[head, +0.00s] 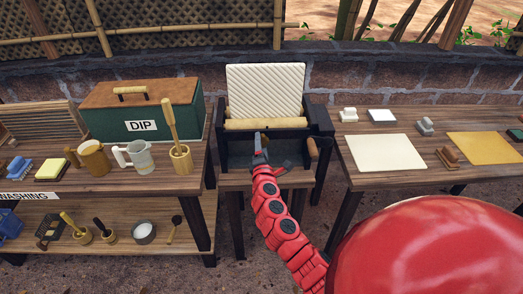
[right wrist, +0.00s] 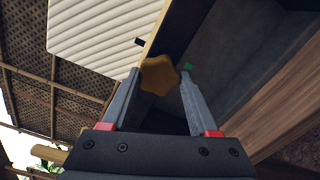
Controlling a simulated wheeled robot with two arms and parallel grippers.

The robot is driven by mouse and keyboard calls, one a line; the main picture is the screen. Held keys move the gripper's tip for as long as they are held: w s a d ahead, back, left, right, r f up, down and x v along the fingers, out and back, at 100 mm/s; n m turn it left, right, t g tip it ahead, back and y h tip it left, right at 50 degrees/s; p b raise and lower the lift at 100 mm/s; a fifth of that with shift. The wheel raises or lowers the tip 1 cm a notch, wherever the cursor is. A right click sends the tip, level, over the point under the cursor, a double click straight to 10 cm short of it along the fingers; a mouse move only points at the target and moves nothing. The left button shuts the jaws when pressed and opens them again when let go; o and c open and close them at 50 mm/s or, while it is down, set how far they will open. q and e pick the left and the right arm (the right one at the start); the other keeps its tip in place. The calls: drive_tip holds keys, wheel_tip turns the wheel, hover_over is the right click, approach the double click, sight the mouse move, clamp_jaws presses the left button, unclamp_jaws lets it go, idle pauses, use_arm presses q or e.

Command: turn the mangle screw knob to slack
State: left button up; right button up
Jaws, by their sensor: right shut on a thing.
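The mangle (head: 236,150) stands on a small table in the middle of the head view, with a pale roller (head: 265,124) and a white ridged board behind it. My right gripper (head: 260,150) reaches the mangle's front and hides the knob in that view. In the right wrist view, the mustard lobed screw knob (right wrist: 159,75) sits between the two fingertips, and the gripper is shut on it. A green mark (right wrist: 188,67) lies right of the knob and a black mark (right wrist: 139,42) lies up and left of it. My left gripper is out of view.
A wooden crank handle (head: 313,148) sticks out at the mangle's right side. The left table holds a green DIP box (head: 160,124), mugs and a mortar with pestle (head: 180,158). The right table has a white sheet (head: 386,153) and a yellow sheet (head: 485,147).

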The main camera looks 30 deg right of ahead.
drive_tip(key=shift+r+m+b, duration=0.15)
drive_tip(key=shift+m+b, duration=9.05)
drive_tip(key=shift+m, duration=1.9)
drive_tip(key=o, duration=1.4)
drive_tip(key=shift+r, duration=0.1)
drive_tip(key=shift+c, duration=0.2)
drive_tip(key=shift+s, duration=0.1)
